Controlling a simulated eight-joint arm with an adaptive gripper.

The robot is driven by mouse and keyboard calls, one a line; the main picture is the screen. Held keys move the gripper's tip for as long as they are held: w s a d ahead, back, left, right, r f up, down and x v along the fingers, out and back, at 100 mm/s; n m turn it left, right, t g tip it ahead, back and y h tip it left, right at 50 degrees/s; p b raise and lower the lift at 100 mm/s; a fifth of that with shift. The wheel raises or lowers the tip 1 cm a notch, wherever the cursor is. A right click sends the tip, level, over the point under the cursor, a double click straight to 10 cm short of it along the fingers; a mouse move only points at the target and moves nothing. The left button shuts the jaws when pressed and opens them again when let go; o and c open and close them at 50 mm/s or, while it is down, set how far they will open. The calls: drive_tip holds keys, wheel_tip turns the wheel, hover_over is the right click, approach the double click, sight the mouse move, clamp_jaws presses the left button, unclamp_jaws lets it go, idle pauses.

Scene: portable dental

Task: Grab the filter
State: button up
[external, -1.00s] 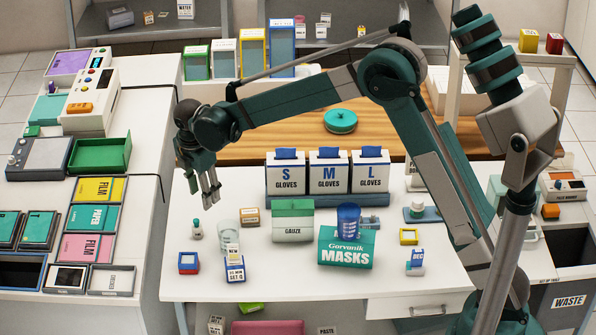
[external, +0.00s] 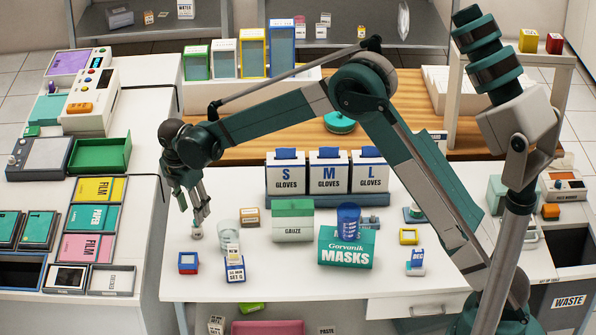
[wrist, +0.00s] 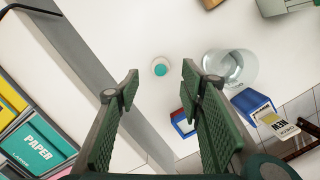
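No label reading filter is legible, so I cannot tell for certain which thing is the filter. A small white round item with a teal top (wrist: 160,68) stands on the white table, ahead of and between my fingertips in the wrist view. In the external view only a pale part of this small item (external: 196,234) shows just under my fingers. My gripper (wrist: 159,82) is open, with a clear gap between its two green ribbed fingers. In the external view my gripper (external: 201,214) points down above the table's left part. Nothing is held.
A clear glass (wrist: 232,66) stands close to the right of the small item. A red and blue box (external: 188,263) sits in front of it, and a labelled blue box (external: 235,275) near the glass. The gauze box (external: 293,222) is farther right. The table is bare left of the item.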

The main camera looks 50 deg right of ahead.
sight(197, 228)
drive_tip(key=shift+d+f, duration=0.15)
drive_tip(key=shift+f, duration=0.9)
drive_tip(key=shift+f, duration=0.1)
drive_tip(key=shift+d+f+b, duration=0.15)
drive_tip(key=shift+f+b, duration=0.1)
drive_tip(key=shift+f, duration=1)
drive_tip(key=shift+d+f+b, duration=0.15)
drive_tip(key=shift+f+b, duration=0.05)
drive_tip(key=shift+f, duration=1)
drive_tip(key=c, duration=0.8)
